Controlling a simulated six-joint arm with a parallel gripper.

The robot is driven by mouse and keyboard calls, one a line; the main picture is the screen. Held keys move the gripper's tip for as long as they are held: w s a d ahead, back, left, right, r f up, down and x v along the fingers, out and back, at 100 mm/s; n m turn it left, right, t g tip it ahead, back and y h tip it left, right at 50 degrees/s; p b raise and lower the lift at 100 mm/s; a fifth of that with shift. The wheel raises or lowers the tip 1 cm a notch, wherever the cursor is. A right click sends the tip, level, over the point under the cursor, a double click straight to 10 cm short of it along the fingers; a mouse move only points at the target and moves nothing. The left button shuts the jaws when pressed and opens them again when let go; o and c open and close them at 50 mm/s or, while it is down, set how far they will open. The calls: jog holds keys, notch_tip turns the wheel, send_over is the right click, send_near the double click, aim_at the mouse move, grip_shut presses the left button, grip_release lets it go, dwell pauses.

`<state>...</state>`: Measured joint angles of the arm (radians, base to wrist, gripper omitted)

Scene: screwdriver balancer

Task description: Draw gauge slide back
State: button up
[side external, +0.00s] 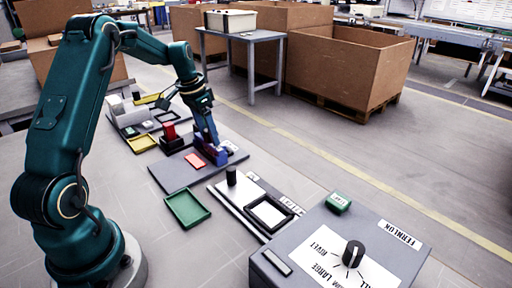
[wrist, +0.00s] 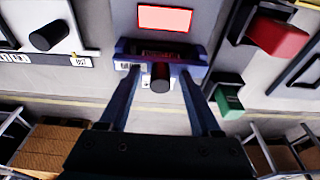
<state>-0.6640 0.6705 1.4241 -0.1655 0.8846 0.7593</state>
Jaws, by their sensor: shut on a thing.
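A dark blue block (side external: 213,156), which I take for the gauge slide, stands on a grey panel (side external: 172,181) in the side view. In the wrist view the blue block (wrist: 200,53) lies across the fingertips, with a dark round knob (wrist: 160,78) at its middle. My gripper (side external: 212,146) reaches down onto the block and is shut on it. In the wrist view my gripper's fingers (wrist: 159,72) come in on both sides of the knob. The exact contact at the fingertips is hard to see.
An orange-red plate (side external: 195,160) lies on the panel beside the block. A red block (side external: 170,132) on a dark base stands left of it. A black knob (side external: 232,176) stands on the neighbouring panel. A green tray (side external: 188,209) lies in front. The grey dial box (side external: 340,250) is nearest.

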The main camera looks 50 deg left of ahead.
jog(key=shift+s+f, duration=0.25)
jog(key=shift+f, duration=0.35)
jog(key=shift+s+a, duration=0.1)
jog(key=shift+s, duration=1.8)
jog(key=shift+c, duration=0.5)
jog(key=shift+s, duration=4.1)
jog(key=o, duration=1)
jog(key=shift+r, duration=0.15)
jog(key=w+v, duration=0.1)
jog(key=v, duration=0.5)
jog(key=shift+w+r, duration=0.25)
jog(key=shift+r, duration=0.3)
